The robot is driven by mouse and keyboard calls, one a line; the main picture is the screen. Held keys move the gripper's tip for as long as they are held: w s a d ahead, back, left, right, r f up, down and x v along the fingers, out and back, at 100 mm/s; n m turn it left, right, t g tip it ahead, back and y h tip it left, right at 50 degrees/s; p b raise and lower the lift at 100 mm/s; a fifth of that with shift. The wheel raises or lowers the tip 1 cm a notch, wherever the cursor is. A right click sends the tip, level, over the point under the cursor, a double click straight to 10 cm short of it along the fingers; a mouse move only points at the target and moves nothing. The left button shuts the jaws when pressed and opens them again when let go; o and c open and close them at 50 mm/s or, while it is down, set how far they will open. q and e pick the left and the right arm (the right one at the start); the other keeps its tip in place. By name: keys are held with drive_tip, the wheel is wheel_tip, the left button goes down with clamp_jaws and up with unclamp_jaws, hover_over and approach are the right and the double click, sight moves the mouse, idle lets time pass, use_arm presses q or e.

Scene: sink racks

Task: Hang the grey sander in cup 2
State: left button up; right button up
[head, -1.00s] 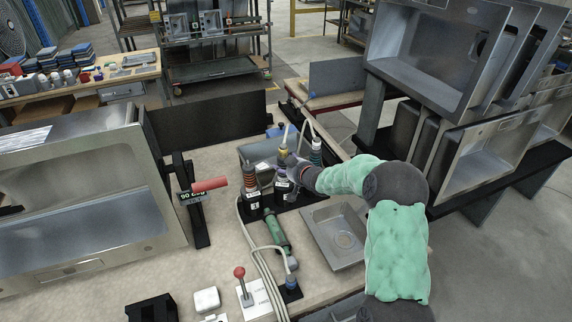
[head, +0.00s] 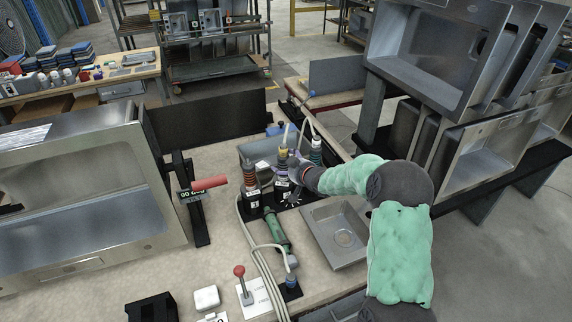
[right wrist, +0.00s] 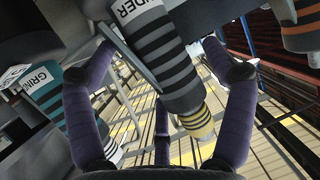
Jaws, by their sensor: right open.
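The grey sander (head: 282,168), with black bands and a yellow cable end, stands upright in the middle place of the tool rack on the table. In the right wrist view its banded grey body (right wrist: 165,62) shows part of a label ending in "DER". My right gripper (head: 296,167) is at its right side. Its dark fingers are open and spread around the sander (right wrist: 160,85), without visibly clamping it. The sander's lower end and its seat in the cup are hidden. The cup numbers are too small to read surely. My left gripper is not in view.
A green tool (head: 277,229) lies in front. Cables run along the table, a grey basin (head: 336,236) sits right, and a large steel sink (head: 85,215) stands left.

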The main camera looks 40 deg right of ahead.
drive_tip(key=v, duration=1)
drive_tip(key=shift+s+r, duration=0.2)
drive_tip(key=shift+s, duration=0.15)
drive_tip(key=shift+a, duration=0.1)
